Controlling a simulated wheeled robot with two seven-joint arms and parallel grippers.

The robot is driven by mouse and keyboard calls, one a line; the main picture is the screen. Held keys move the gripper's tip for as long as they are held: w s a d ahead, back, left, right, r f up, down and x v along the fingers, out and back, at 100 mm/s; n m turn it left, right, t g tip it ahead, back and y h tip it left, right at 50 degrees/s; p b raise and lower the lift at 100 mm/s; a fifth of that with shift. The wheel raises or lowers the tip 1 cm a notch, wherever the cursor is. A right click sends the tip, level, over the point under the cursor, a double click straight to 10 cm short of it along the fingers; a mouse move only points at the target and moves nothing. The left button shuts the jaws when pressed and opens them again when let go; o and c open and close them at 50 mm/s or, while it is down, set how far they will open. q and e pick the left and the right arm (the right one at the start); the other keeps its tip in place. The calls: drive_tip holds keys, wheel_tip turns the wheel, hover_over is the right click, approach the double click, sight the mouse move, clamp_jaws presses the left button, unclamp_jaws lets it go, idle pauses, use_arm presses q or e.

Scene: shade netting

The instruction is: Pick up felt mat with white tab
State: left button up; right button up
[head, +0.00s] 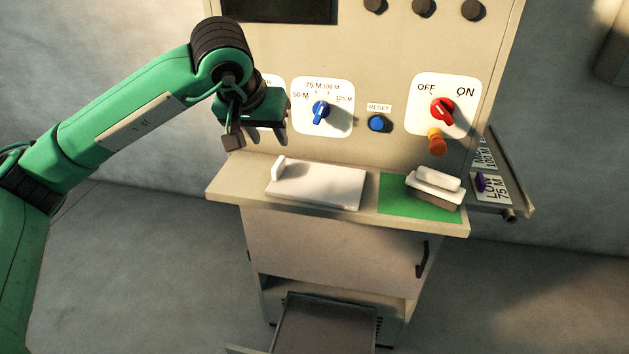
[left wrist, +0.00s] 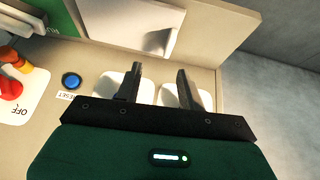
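A thick pad with a grey-brown lower layer and a raised white piece on top (head: 435,188) lies on a green patch (head: 398,196) at the right of the ledge. A flat white plate (head: 325,188) with an upright white tab at its left end lies left of it. I cannot tell for sure which is the felt mat. My left gripper (head: 256,137) is above and left of the white plate, touching neither thing. In the left wrist view its fingers (left wrist: 158,82) are apart and empty, with the white plate (left wrist: 130,22) beyond them. My right gripper is not in view.
The cabinet front has a blue dial (head: 320,112), a blue reset button (head: 377,124), a red switch (head: 442,110) and an orange-red knob (head: 437,143) over the ledge (head: 235,185). A side rack (head: 508,185) holds labelled cards at right. A dark platform (head: 325,325) stands below.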

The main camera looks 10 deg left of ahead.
use_arm(q)
drive_tip(key=a, duration=0.1)
drive_tip(key=p, duration=0.1)
hover_over(277, 165)
drive_tip(key=s, duration=0.3)
drive_tip(key=shift+y, duration=0.4)
drive_tip(key=f, duration=0.6)
drive_tip(key=shift+w+a, duration=0.25)
drive_tip(key=shift+a, duration=0.05)
drive_tip(key=shift+w+f, duration=0.2)
drive_tip(key=shift+f, duration=0.25)
drive_tip(key=shift+w+d+f+p, duration=0.1)
drive_tip(key=shift+f+p, duration=0.2)
drive_tip(key=shift+p, duration=0.05)
drive_tip(key=p+x, duration=0.1)
drive_tip(key=x, duration=0.2)
drive_tip(key=shift+d+f, duration=0.1)
drive_tip(key=shift+f, duration=0.2)
drive_tip(key=shift+w+f, duration=0.15)
drive_tip(key=shift+f, duration=0.25)
clamp_jaws()
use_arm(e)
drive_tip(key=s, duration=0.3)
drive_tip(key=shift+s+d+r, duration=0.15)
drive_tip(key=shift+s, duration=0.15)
